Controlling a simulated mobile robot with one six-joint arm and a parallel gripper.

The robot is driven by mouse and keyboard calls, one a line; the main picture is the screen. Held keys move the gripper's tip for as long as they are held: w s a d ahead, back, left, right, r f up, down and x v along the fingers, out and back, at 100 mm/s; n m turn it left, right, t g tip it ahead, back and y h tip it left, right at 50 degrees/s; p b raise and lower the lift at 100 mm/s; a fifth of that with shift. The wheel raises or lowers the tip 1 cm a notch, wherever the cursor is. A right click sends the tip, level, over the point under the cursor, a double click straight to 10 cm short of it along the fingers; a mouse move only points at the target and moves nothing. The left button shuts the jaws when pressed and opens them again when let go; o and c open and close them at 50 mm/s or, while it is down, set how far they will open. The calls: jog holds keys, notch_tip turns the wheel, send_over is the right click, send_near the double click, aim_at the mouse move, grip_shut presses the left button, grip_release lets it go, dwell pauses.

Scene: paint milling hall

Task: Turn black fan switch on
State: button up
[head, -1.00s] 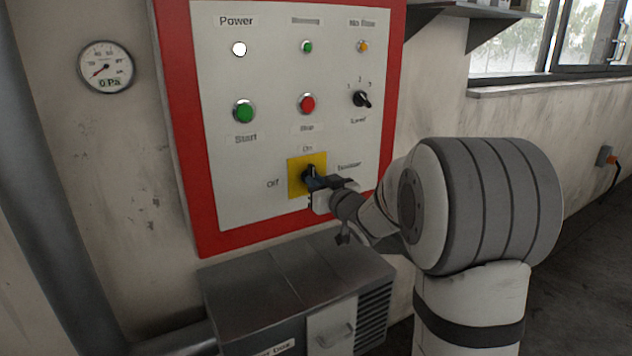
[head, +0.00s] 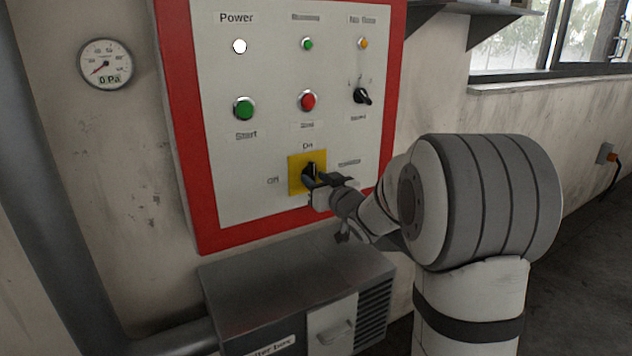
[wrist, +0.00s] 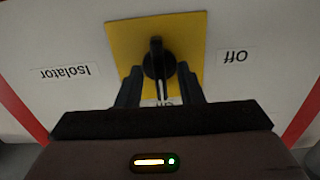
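The black rotary switch (head: 311,171) sits on a yellow square plate (head: 294,181) low on the control panel. Its handle stands upright, toward the "On" label (head: 308,146); "Off" (head: 273,181) is to its left. The wrist view is upside down: the switch handle (wrist: 156,62) is vertical, with a white line at the end near the partly hidden "On" label. My gripper (wrist: 158,85) is open, its fingers on either side of the switch with visible gaps to the handle. In the head view my gripper (head: 323,182) is just in front of the switch, covering its lower right.
The red-edged panel (head: 240,190) also has a green button (head: 244,109), a red button (head: 308,101) and a smaller black knob (head: 362,96). A grey metal box (head: 295,268) juts out below. The gauge (head: 106,65) reads 0 Pa.

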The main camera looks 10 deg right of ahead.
jog(key=shift+s, duration=0.1)
jog(key=v, duration=0.7)
jog(key=shift+s+b, duration=0.3)
jog(key=shift+b, duration=0.1)
jog(key=shift+d, duration=0.2)
jog(key=s+a+f+m+g+h+p, duration=0.1)
jog(key=s+g, duration=0.4)
jog(key=s, duration=0.5)
jog(key=s+a+f+m+g+h+p, duration=0.1)
jog(key=s+f+g, duration=0.3)
jog(key=s, duration=0.6)
jog(key=s+a+f+m+g+h+p, duration=0.1)
jog(key=s+f+g+h, duration=0.2)
jog(key=s, duration=0.7)
jog(key=f+g, duration=0.1)
jog(key=g, duration=0.1)
jog(key=shift+f+g+h, duration=0.15)
jog(key=shift+g+h, duration=0.15)
jog(key=shift+c, duration=0.4)
